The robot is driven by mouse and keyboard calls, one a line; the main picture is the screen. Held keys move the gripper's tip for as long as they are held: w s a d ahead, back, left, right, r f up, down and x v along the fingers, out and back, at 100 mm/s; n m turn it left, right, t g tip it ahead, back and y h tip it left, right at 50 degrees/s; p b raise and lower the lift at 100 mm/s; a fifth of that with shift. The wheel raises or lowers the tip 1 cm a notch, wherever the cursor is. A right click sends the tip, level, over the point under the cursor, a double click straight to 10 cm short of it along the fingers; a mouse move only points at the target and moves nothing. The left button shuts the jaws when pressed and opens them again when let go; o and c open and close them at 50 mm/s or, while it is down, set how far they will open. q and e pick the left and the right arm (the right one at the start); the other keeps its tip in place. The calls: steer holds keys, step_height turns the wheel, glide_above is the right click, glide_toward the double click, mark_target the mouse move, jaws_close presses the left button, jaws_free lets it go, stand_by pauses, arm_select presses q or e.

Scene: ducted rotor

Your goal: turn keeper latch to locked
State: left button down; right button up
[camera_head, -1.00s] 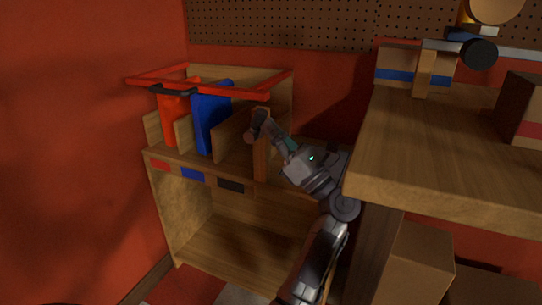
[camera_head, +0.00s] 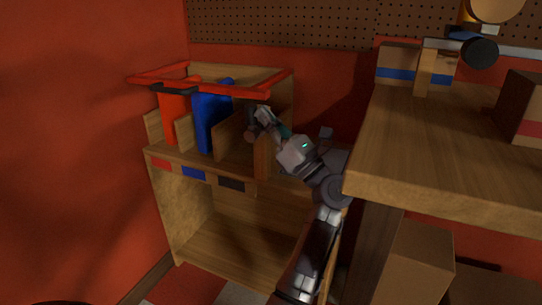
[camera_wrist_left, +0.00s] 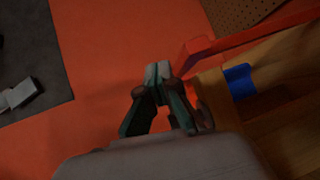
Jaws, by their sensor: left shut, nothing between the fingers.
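My left gripper (camera_head: 262,112) is at the right end of the wooden rack (camera_head: 262,165), just below the right end of the red bar frame (camera_head: 230,88). Its fingertips are together and empty, and they also show closed in the left wrist view (camera_wrist_left: 158,73). There, the red bar (camera_wrist_left: 240,40) lies to the right of the fingertips. A small dark part (camera_head: 172,90) sits on the left side of the red frame, above a red panel. I cannot tell for certain which part is the keeper latch. My right gripper is not in view.
A red panel (camera_head: 174,118) and a blue panel (camera_head: 212,122) stand in the rack's slots. A wooden table (camera_head: 450,150) with boxes stands close to the right of my left arm. A red wall is behind the rack, with pegboard (camera_head: 280,28) above.

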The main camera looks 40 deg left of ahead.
arm_select(q)
steer(key=shift+a, duration=0.15)
step_height(320, 180, up, 10)
stand_by(0.7)
stand_by(0.5)
